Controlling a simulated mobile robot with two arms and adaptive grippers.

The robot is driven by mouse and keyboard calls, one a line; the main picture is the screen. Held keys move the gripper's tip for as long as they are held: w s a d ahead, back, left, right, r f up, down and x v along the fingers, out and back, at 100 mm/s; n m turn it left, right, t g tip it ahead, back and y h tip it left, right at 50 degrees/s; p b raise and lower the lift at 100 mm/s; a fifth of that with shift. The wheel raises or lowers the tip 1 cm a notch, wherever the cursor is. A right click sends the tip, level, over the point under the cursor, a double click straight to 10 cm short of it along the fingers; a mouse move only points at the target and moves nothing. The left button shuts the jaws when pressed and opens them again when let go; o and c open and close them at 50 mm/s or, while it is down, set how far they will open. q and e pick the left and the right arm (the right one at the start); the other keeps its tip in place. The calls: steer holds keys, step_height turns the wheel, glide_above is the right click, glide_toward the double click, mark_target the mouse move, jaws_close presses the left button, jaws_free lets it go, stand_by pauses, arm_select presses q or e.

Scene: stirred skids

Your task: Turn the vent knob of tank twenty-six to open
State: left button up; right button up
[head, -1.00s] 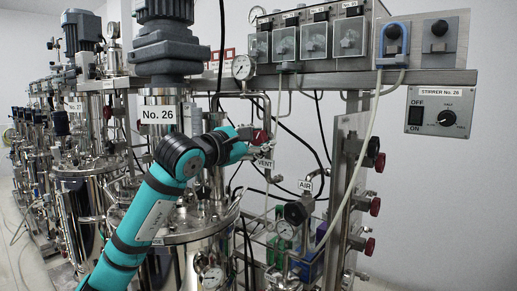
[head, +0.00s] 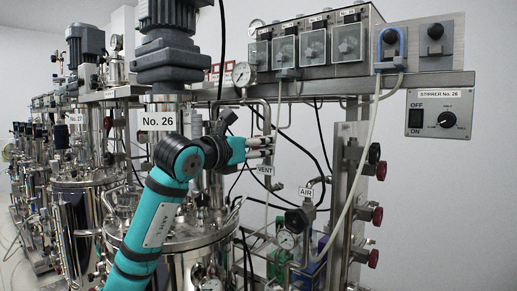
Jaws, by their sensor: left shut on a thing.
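Tank No. 26 (head: 190,232) is the steel vessel in the middle, with its label (head: 158,121) below a grey motor. The VENT tag (head: 265,170) hangs on the piping to the right of the tank. My left gripper (head: 265,146) reaches in from the left just above this tag. Its fingers are closed around the vent knob, which they hide. Whether the knob is turned cannot be seen. My right gripper is not in view.
An AIR tag (head: 306,191) and valve are lower right of the vent. Thin hoses and black cables (head: 310,150) hang close around the gripper. A pressure gauge (head: 241,74) sits above it. The Stirrer No. 26 box (head: 439,113) is on the right wall.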

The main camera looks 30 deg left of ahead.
arm_select(q)
steer(key=shift+d+f+n, duration=0.1)
steer(key=shift+f+n, duration=0.15)
steer(key=shift+n, duration=0.15)
steer(key=o, duration=1.2)
steer(key=shift+r, duration=0.15)
steer(key=shift+s, duration=0.25)
steer(key=s, duration=0.7)
steer(key=s+a, duration=0.1)
steer(key=s, duration=0.3)
steer(key=shift+s, duration=0.25)
